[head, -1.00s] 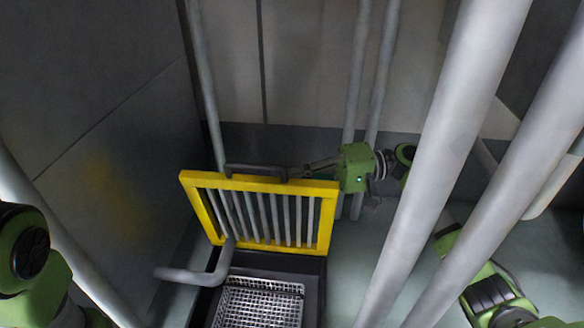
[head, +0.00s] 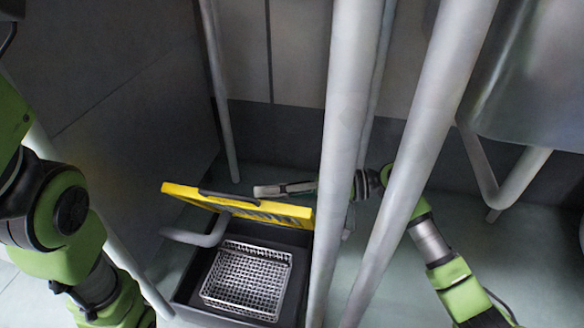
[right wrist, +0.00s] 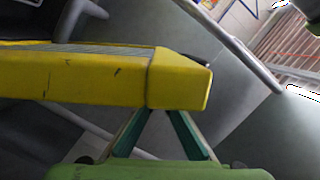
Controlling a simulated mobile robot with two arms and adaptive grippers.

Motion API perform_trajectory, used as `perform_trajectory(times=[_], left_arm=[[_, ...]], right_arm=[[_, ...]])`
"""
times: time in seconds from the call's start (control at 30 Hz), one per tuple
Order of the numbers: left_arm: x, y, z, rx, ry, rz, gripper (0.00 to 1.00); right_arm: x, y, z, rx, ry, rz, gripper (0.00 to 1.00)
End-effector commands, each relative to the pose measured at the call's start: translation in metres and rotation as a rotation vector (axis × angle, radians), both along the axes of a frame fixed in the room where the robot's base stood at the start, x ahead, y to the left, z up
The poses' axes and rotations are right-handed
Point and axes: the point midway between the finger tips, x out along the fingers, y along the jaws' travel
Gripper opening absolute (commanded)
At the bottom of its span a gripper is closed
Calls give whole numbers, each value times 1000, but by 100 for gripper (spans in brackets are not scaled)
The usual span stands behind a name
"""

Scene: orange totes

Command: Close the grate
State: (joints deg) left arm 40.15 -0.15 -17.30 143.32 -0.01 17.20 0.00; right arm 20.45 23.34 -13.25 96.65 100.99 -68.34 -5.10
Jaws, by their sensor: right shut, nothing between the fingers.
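The grate (head: 239,203) has a yellow frame and is hinged at the drain pit (head: 225,295). In the head view it leans low over the back of the pit, partly open. A dark bar lies along its upper edge. My right gripper (head: 264,190) is shut and empty, just behind and above the grate's raised edge. In the right wrist view the yellow frame (right wrist: 90,82) crosses in front of the fingertips (right wrist: 160,112), which converge at its edge and are partly hidden. I cannot tell if they touch. My left gripper is out of view; only my left arm shows.
A metal mesh basket (head: 247,280) sits in the pit. A bent grey pipe (head: 195,238) reaches over the pit's left side. Thick grey poles (head: 345,130) (head: 425,140) stand to the right, in front of my right arm. A metal tank (head: 530,75) is at upper right.

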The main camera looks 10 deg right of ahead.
Motion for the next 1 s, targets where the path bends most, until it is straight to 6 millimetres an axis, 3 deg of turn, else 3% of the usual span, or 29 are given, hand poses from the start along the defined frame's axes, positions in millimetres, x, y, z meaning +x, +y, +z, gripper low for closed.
perform_trajectory(times=[0.2, 0.4, 0.7, 1.0], left_arm=[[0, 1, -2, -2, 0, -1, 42], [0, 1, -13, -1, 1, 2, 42], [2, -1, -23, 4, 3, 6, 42], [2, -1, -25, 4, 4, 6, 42]], right_arm=[[-44, 22, -32, -76, -178, 2, 0], [-73, 34, -60, -133, -317, 1, 0], [-95, 43, -87, -155, -367, -2, 0], [-101, 46, -95, -155, -368, -1, 0]])
